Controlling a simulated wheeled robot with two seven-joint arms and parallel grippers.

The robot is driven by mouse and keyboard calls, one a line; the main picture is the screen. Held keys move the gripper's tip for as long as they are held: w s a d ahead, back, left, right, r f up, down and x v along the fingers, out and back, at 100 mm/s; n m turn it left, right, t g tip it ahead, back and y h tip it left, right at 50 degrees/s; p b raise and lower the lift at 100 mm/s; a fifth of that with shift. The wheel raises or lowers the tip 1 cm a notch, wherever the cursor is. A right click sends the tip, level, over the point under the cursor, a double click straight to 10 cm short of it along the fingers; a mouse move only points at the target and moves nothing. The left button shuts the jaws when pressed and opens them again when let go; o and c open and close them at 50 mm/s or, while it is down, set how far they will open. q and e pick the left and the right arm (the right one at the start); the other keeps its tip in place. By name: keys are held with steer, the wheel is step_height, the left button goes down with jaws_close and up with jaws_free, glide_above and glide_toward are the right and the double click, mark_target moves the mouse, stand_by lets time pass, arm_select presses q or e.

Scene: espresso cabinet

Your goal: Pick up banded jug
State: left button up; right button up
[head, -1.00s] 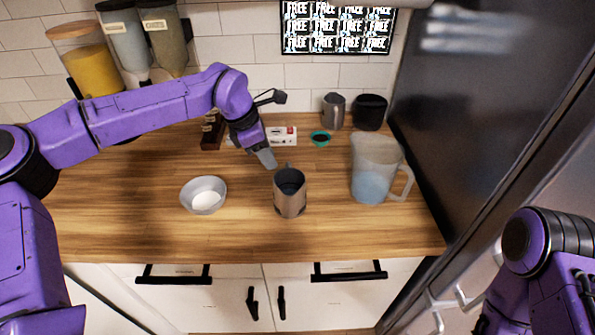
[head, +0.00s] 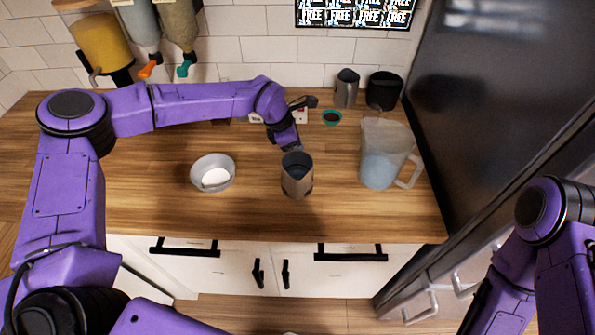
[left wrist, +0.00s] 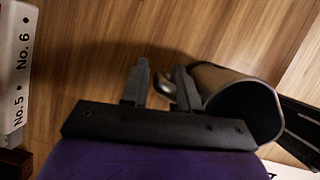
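A metal jug (head: 297,178) with a dark inside stands upright on the wooden counter, near its middle; I take it as the banded jug, though no band shows clearly. My left gripper (head: 292,147) is at its far side, close to the rim. In the left wrist view the jug (left wrist: 240,100) lies just right of my left gripper (left wrist: 162,88). The two fingers are apart, and the jug's handle (left wrist: 165,86) shows between them or just beyond; contact cannot be told. My right arm is at the lower right, its gripper out of view.
A bowl (head: 213,174) with white contents is left of the jug. A clear pitcher (head: 386,155) stands to the right. Another metal jug (head: 346,90), a black container (head: 384,91) and a small teal-rimmed cup (head: 331,118) are behind. A dark fridge (head: 475,110) bounds the right side.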

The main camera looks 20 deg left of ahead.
arm_select(q)
steer(key=shift+s, duration=0.1)
jaws_close()
